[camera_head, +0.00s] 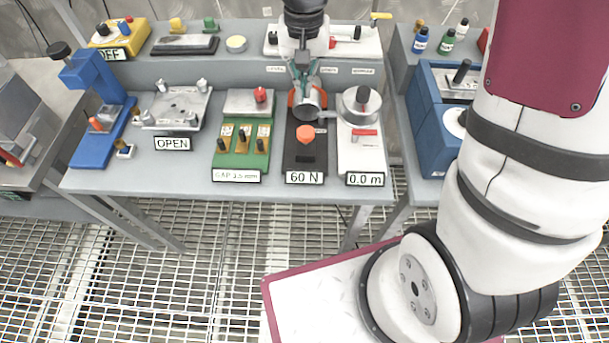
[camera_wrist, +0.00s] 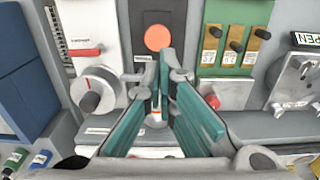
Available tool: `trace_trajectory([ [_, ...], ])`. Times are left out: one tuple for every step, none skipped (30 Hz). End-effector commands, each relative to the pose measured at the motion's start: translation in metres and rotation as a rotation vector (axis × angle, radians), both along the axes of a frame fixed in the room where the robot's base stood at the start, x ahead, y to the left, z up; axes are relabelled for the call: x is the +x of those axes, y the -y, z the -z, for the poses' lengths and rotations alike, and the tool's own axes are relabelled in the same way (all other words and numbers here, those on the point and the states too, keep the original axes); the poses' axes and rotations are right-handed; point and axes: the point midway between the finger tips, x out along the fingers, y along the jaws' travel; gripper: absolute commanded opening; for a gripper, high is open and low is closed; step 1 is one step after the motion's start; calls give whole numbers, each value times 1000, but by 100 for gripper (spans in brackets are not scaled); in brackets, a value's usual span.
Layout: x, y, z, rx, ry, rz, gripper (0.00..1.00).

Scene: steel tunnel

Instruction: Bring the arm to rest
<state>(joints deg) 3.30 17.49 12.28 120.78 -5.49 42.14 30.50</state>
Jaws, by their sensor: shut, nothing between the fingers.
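My gripper (camera_head: 306,88) hangs over the back of the bench in the head view, above the black device with the "60 N" label (camera_head: 304,178). Its teal fingers (camera_wrist: 163,92) converge in the wrist view and are shut with nothing between them. An orange round knob (camera_head: 305,134) on the "60 N" device lies in front of the fingers and also shows in the wrist view (camera_wrist: 158,38). My arm reaches in from the right of the head view. Whether the fingers touch the device is hard to tell.
The "0.0 m" device (camera_head: 361,145) with its round dial stands just right of the gripper. A green "GAP" device (camera_head: 241,149), a metal "OPEN" fixture (camera_head: 172,110) and a blue press (camera_head: 95,95) stand to the left. A blue box (camera_head: 430,115) stands at right.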

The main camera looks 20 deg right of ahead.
Motion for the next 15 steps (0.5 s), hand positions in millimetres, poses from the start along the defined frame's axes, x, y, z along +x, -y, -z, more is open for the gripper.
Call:
trace_trajectory([
  [0,0,0,0,0,0,0],
  [0,0,0,0,0,0,0],
  [0,0,0,0,0,0,0],
  [0,0,0,0,0,0,0],
  [0,0,0,0,0,0,0],
  [0,0,0,0,0,0,0],
  [0,0,0,0,0,0,0],
  [0,0,0,0,0,0,0],
  [0,0,-1,0,1,0,0],
  [-1,0,-2,-1,3,-2,0],
  [-1,1,-4,-2,7,-4,0],
  [-3,2,-9,-4,13,-8,0],
  [-5,4,-13,-7,20,-12,0],
  [-7,5,-19,-10,29,-17,0],
  [-11,8,-29,-15,45,-27,0],
])
